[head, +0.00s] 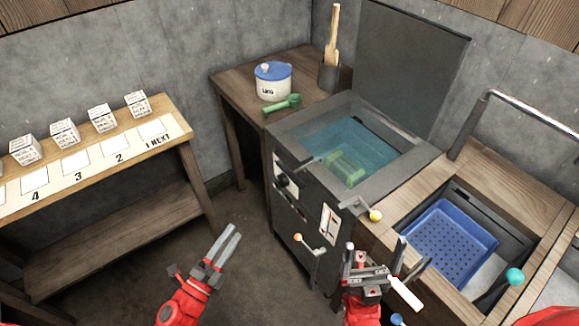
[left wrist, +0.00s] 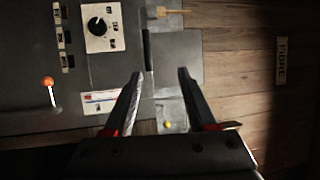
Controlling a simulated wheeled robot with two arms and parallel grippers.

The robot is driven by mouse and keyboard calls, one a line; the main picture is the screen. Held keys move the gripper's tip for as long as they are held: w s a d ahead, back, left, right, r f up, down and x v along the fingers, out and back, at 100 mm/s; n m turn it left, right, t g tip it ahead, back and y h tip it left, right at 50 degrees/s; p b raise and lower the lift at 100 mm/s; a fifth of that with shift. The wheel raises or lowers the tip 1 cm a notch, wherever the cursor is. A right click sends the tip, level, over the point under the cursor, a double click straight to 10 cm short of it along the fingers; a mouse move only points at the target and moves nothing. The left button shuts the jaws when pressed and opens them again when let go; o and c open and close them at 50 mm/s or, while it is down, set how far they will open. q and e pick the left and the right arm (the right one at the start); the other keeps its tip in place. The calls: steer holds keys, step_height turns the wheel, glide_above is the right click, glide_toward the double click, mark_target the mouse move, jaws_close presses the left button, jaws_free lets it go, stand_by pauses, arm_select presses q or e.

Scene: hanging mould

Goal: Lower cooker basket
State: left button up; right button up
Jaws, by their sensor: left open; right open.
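The cooker (head: 290,200) is a dark grey box with its lid (head: 410,70) raised and teal water (head: 370,140) inside. A green piece (head: 346,168) sits in the water; I cannot tell if it is in a basket. A blue perforated basket (head: 450,235) sits in a dark well right of the cooker. A crank with a yellow knob (head: 376,215) is at the cooker's right front corner, and an orange-knobbed lever (head: 298,238) is on its front. My left gripper (head: 228,240) is open and empty before the cooker front. My right gripper (head: 377,256) is open near the counter's front edge.
A bench (head: 100,160) with several white boxes stands at left. A side table (head: 232,82) holds a white pot (head: 273,83), a green tool (head: 284,104) and a utensil holder (head: 329,76). A metal rail (head: 530,108) rises at right, and a teal knob (head: 515,276) is near the well.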

arm_select(q)
steer(key=b+v, duration=0.1)
steer(key=v, duration=1.2)
steer(key=shift+s, duration=0.15)
